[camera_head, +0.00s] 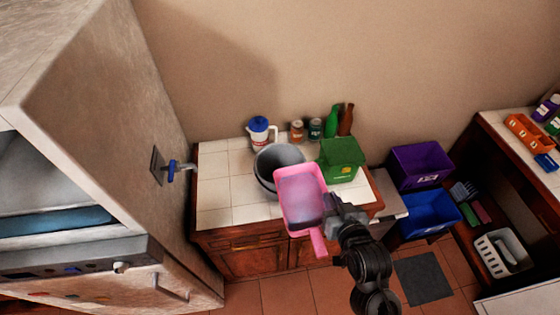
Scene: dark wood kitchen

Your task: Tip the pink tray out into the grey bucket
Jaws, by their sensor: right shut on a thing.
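The pink tray (289,182) is held by my right gripper (333,213) at its right side, above the front of the tiled counter. It has a raised rim and a pink handle pointing toward the bottom of the view. A greyish area shows inside its lower part; I cannot tell whether that is contents or shading. The grey bucket (266,164) stands on the counter just behind and left of the tray. The tray covers part of its right side. My right gripper is shut on the tray's edge. My left gripper is not in view.
A blue-lidded white jug (258,131), two jars (315,128), green and brown bottles (346,120) and a green house-shaped box (341,160) stand on the counter (225,190). Purple (421,161) and blue (430,215) bins are at right. The counter's left part is clear.

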